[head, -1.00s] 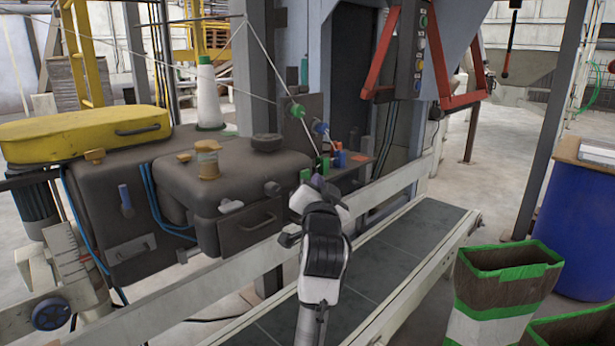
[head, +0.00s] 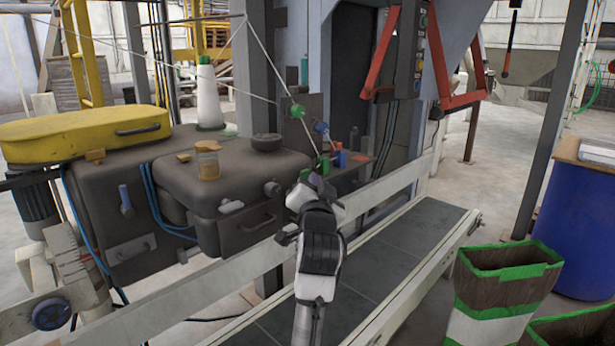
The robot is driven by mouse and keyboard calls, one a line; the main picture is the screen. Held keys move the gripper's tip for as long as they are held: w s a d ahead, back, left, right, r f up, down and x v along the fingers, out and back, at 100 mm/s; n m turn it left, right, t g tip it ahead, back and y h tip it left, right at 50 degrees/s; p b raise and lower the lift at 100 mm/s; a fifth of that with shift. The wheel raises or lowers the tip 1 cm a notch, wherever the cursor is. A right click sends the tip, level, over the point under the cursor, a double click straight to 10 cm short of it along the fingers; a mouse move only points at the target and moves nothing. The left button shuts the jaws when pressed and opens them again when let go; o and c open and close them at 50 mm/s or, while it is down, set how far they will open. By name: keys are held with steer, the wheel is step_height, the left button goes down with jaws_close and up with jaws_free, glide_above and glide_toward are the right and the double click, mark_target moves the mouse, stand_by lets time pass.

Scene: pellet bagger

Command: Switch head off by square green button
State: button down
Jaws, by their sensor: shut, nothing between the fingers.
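The dark grey machine head (head: 240,180) with a yellow cover (head: 85,133) fills the left of the head view. At its right end, just beyond my gripper (head: 306,178), a small green block (head: 316,184) shows; it may be the square green button. Another green part (head: 325,165) stands just behind it, beside a blue one (head: 339,159). My gripper is shut and empty, very close to the green block in the picture. My wrist hides most of the fingers, so I cannot tell whether they touch it.
A conveyor belt (head: 415,236) with pale rails runs below my arm. Open bags with green rims (head: 505,262) and a blue drum (head: 585,225) stand at the right. A dark plate with a green knob (head: 297,110) and thread lines rises behind my gripper.

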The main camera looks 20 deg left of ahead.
steer(key=shift+w+a, duration=0.15)
steer(key=shift+a, duration=0.3)
stand_by(0.4)
steer(key=shift+s+d, duration=0.35)
steer(key=shift+d, duration=0.55)
steer(key=s+d, duration=0.2)
steer(key=d, duration=0.3)
steer(key=shift+d+p, duration=0.35)
